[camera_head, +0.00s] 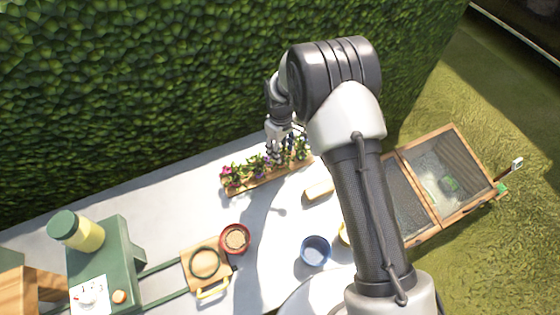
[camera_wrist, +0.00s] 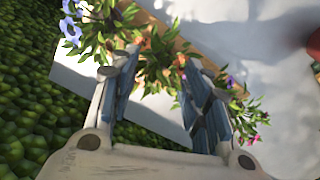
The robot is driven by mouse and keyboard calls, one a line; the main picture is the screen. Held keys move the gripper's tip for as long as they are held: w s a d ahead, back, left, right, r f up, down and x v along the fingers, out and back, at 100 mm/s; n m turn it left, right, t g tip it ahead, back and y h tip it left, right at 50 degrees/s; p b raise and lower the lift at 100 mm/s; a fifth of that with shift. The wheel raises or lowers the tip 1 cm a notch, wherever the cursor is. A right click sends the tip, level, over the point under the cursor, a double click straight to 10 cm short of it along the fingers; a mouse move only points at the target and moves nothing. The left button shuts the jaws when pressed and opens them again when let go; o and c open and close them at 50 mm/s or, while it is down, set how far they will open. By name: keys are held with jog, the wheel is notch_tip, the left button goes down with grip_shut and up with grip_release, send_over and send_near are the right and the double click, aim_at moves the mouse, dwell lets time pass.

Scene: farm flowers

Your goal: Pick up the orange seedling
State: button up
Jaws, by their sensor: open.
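My gripper (camera_wrist: 158,85) is open over a planted row, with leaves and blooms between and beyond its two fingers. An orange bloom (camera_wrist: 181,60), likely the orange seedling, shows between the fingertips, close to the right one; it does not look gripped. Blue flowers (camera_wrist: 72,25) stand to the left, and purple and pink ones to the right. In the head view my gripper (camera_head: 284,150) reaches down at the wooden planter (camera_head: 270,182), hiding part of the row. I cannot pick out the orange seedling there.
A tall green hedge (camera_head: 130,90) stands right behind the planter. In front are a blue pot (camera_head: 315,250), a red pot (camera_head: 235,239) and a wooden block (camera_head: 318,190). A wood-framed box (camera_head: 447,180) stands at right, a green bench (camera_head: 105,262) at left.

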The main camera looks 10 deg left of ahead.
notch_tip(320, 180, down, 5)
jog(key=shift+w+a+r+b, duration=0.15)
jog(key=shift+b, duration=0.2)
grip_shut()
dwell(0.3)
jog(key=shift+r, duration=0.1)
